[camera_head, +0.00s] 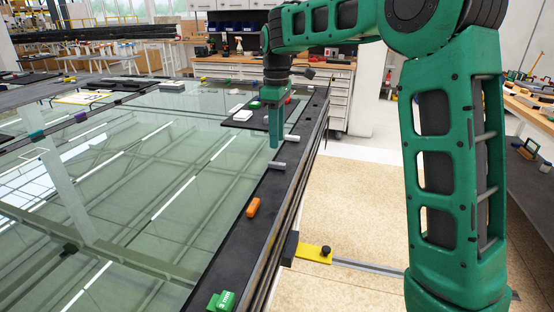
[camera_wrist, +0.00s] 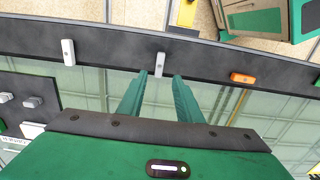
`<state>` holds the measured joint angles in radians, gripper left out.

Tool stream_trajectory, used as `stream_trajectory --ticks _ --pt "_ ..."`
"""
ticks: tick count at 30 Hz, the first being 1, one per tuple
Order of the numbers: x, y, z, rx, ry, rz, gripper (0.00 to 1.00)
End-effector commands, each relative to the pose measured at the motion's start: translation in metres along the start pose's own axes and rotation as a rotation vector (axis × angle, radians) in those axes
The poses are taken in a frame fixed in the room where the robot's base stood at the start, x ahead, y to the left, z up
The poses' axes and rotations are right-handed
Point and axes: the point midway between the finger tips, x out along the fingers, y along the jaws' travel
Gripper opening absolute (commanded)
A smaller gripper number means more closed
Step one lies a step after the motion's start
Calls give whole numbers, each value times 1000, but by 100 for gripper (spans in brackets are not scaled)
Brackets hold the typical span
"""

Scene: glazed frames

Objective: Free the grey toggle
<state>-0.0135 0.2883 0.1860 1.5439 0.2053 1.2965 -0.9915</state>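Two small light-grey toggles sit on the black frame border beside the glass. The nearer one (camera_head: 278,165) also shows in the wrist view (camera_wrist: 160,64); there it stands just beyond my fingertips, in line with the gap between them. The farther one (camera_head: 291,138) shows at the left of the wrist view (camera_wrist: 68,52). My green gripper (camera_head: 275,146) points down over the border and also shows in the wrist view (camera_wrist: 160,74). Its two fingers are apart with nothing held between them. An orange toggle (camera_head: 253,207) lies nearer on the same border, right of the fingers in the wrist view (camera_wrist: 243,77).
A green block (camera_head: 221,301) sits at the border's near end. A yellow clamp (camera_head: 313,252) sticks out from the frame edge. A dark mat (camera_head: 250,121) with white and grey pieces lies on the glass past the gripper. Much of the glass is clear.

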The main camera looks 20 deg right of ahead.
Motion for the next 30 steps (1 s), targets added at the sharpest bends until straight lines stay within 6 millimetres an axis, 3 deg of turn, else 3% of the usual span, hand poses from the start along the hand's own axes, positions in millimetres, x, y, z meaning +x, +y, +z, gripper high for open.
stream_trajectory --ticks 6,12,18,26,30 --pt "41 0 2 3 -2 -3 32" --pt "67 0 2 4 -1 -2 32" --pt "79 0 2 4 -1 0 32" --pt "80 0 2 4 0 0 32" --pt "80 1 2 4 0 0 3"
